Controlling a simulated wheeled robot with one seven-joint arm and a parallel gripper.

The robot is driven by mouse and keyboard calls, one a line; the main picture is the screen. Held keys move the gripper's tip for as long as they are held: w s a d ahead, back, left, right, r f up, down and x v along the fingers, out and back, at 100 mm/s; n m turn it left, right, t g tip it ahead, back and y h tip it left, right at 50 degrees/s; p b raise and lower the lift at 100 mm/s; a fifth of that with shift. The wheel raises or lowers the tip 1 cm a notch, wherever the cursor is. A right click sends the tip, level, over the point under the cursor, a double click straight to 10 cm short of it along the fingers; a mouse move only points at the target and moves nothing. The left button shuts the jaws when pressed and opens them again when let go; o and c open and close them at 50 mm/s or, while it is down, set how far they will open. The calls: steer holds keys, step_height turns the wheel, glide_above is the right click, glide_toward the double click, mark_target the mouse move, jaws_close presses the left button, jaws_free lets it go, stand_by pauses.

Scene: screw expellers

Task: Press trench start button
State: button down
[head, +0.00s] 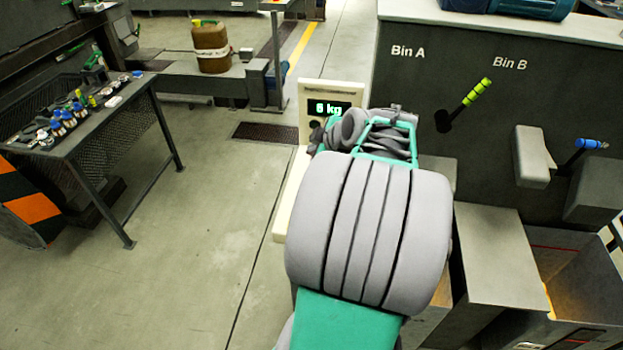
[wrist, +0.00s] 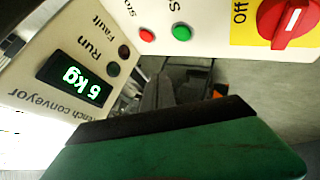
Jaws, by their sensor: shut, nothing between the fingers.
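A green button (wrist: 181,33) and a red button (wrist: 147,34) sit side by side on a pale control box at the top of the wrist view. Their labels are cut off, showing only "S" and "Sto". My gripper (wrist: 166,92) is shut and empty, its dark fingers below these buttons in the picture and not visibly touching them. In the head view the display (head: 328,108) reads 6 kg; my arm hides the buttons there.
A red rotary switch (wrist: 292,20) on a yellow plate marked "Off" is right of the green button. A grey wall with Bin A and Bin B lettering (head: 408,51) stands at right. A small-parts table (head: 91,123) is at left, with open floor between.

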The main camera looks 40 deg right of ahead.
step_height(320, 180, down, 6)
steer(key=b, duration=0.3)
steer(key=shift+f+b, duration=0.2)
steer(key=shift+b, duration=0.15)
stand_by(1.6)
steer(key=shift+f+b, duration=0.35)
steer(key=shift+b, duration=0.3)
steer(key=shift+f+b, duration=0.5)
steer(key=shift+b, duration=0.1)
stand_by(0.6)
steer(key=shift+r+p, duration=0.3)
steer(key=shift+r, duration=0.55)
steer(key=shift+r, duration=0.15)
